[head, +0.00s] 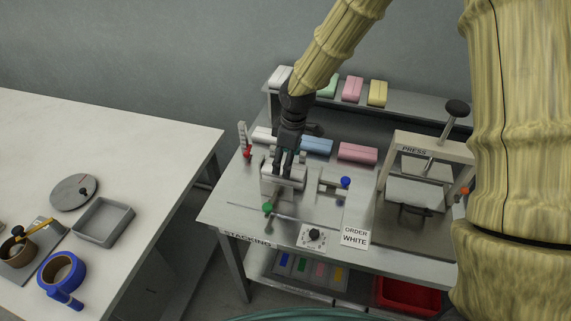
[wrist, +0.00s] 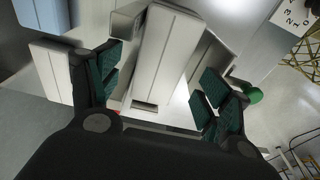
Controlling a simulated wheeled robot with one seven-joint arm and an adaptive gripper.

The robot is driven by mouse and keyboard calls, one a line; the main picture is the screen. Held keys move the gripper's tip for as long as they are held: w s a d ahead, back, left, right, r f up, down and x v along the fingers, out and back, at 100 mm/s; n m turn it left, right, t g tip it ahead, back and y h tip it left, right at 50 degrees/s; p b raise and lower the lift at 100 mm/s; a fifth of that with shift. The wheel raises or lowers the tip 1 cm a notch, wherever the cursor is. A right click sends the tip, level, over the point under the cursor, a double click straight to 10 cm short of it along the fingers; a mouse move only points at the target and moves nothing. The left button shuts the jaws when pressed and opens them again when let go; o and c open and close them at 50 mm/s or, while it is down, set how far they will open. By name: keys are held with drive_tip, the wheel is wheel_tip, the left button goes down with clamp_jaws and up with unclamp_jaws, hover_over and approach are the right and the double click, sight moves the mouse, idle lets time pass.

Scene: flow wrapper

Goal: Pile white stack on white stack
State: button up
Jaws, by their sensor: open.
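A white stack (wrist: 165,50) sits between the two fingers of my gripper (wrist: 158,92) in the wrist view, with a gap on both sides. In the head view my gripper (head: 284,170) points down over the stacking fixture, its open fingers partly hiding the white stack (head: 296,173) there. Another white stack (head: 264,134) lies behind the fixture at the back left of the stacking table; it appears to show at the left of the wrist view (wrist: 52,72). A further white stack (head: 280,75) is on the raised shelf, partly hidden by my arm.
A blue stack (head: 317,146) and a pink stack (head: 357,153) lie behind the fixture. Green, pink and yellow stacks are on the shelf (head: 421,107). The press (head: 430,150) stands at the right. The fixture has green (head: 267,208) and blue (head: 345,182) knobs. A sign reads ORDER WHITE (head: 355,237).

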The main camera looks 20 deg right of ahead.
wheel_tip(320, 180, up, 9)
drive_tip(key=shift+s+d, duration=0.35)
drive_tip(key=shift+d, duration=0.1)
drive_tip(key=shift+r, duration=0.1)
